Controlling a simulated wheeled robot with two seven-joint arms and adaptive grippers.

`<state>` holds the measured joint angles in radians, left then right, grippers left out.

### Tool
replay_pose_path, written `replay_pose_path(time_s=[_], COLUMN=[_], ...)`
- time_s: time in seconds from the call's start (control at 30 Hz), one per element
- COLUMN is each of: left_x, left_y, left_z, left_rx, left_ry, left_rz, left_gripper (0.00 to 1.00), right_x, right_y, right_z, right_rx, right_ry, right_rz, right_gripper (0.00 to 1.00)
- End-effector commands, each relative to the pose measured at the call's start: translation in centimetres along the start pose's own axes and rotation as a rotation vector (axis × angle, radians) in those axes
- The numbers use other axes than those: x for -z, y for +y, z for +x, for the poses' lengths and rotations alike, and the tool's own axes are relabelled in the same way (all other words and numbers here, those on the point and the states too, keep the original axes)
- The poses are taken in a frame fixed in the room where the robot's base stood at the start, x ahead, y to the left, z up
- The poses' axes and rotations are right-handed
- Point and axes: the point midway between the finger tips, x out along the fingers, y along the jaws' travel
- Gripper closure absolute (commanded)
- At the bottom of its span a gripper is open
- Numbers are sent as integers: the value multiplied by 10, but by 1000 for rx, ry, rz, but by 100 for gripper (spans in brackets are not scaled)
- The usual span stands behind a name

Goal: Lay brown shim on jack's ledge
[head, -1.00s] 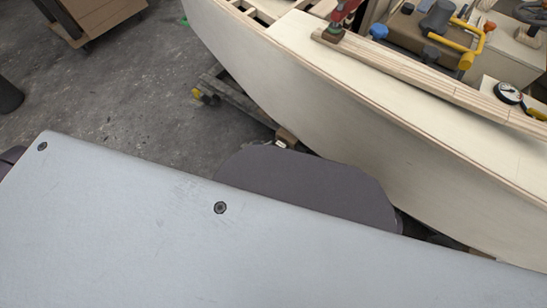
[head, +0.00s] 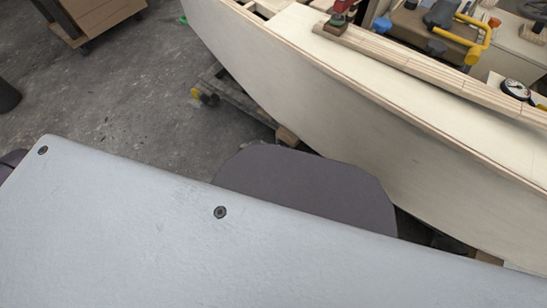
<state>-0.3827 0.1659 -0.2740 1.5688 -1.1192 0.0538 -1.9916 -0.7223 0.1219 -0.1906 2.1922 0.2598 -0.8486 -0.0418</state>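Neither of my grippers shows in the head view. I cannot make out a brown shim or a jack's ledge for certain. A small brown block (head: 287,136) sits low against the side of the pale plywood hull (head: 340,120), at the end of a grey bar-like support (head: 240,108) on the floor. I cannot tell whether this support is the jack. Much of the floor beside the hull is hidden by large grey and dark parts in front.
A red clamp (head: 340,12) stands on a wood strip along the hull's top edge. A round dial gauge (head: 515,90) and a yellow-handled tool (head: 477,45) lie at upper right. A brown wheeled box (head: 95,22) stands at upper left. Grey floor (head: 110,100) between is open.

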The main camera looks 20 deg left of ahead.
Motion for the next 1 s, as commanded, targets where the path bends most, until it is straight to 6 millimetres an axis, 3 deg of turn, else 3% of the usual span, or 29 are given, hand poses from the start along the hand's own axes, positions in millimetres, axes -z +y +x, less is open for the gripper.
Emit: replay_pose_path(time_s=[0.5,0.53,0.67,1.0], left_x=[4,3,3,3], left_y=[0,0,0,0], left_z=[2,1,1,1], left_rx=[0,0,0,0], left_ry=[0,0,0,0], left_rz=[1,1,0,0], left_gripper=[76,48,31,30], right_x=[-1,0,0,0], right_y=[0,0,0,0], right_z=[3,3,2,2], right_rx=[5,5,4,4], right_ry=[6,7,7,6], right_rz=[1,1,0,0], right_gripper=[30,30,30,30])
